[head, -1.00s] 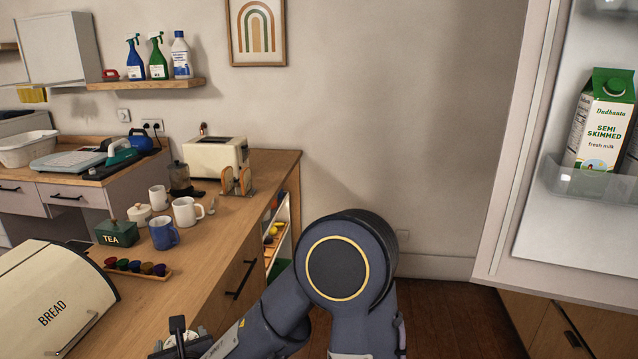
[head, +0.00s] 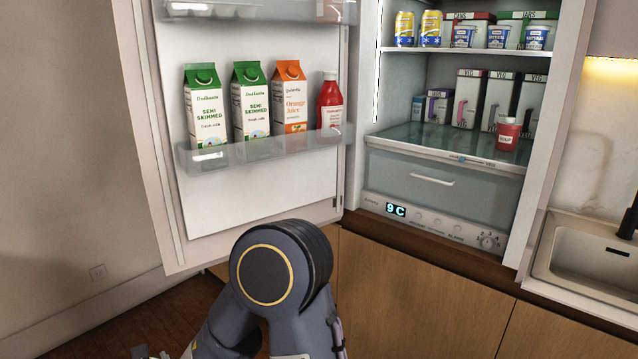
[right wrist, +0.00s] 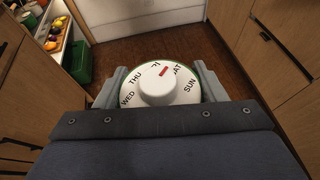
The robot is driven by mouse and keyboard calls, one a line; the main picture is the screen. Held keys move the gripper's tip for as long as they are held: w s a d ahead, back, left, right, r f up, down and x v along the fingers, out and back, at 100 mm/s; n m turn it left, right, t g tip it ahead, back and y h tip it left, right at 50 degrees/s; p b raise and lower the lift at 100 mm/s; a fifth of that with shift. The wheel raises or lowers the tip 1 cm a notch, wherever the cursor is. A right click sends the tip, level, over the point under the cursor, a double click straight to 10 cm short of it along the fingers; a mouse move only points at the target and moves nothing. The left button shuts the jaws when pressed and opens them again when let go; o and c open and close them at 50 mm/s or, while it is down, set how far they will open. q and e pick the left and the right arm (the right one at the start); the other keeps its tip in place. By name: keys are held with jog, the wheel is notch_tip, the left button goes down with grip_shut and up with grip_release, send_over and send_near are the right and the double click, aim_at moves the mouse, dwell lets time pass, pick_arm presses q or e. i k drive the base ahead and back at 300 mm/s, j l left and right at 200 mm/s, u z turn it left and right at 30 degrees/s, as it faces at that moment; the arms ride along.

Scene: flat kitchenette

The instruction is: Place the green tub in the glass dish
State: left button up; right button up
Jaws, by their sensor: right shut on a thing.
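My right gripper (right wrist: 162,82) is shut on the green tub (right wrist: 187,94) in the right wrist view. The tub has a round white lid with a raised knob, a red mark and day names. A little green shows at its edge, and the rest of its body is hidden under the lid. One finger is on each side of it. In the head view, only a grey scrap of my right gripper may show at the bottom edge. No glass dish is visible in the current frames. My left gripper is not in view.
An open fridge stands ahead. Its door (head: 262,190) holds cartons (head: 251,105) and a red bottle (head: 330,100). Its shelves hold cans, pots, boxes and a red jar (head: 507,133). A sink (head: 590,255) is at right. A green box (right wrist: 80,60) is on the floor.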

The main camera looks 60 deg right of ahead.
aim_at(433, 134)
jog(key=i+l+z, duration=0.1)
jog(key=l+z, duration=0.3)
jog(key=i+l+z, duration=0.15)
jog(key=z, duration=0.25)
jog(key=i+l+z, duration=0.15)
jog(key=l+z, duration=0.25)
jog(key=i+l+z, duration=0.1)
jog(key=z, duration=0.25)
jog(key=i, duration=0.1)
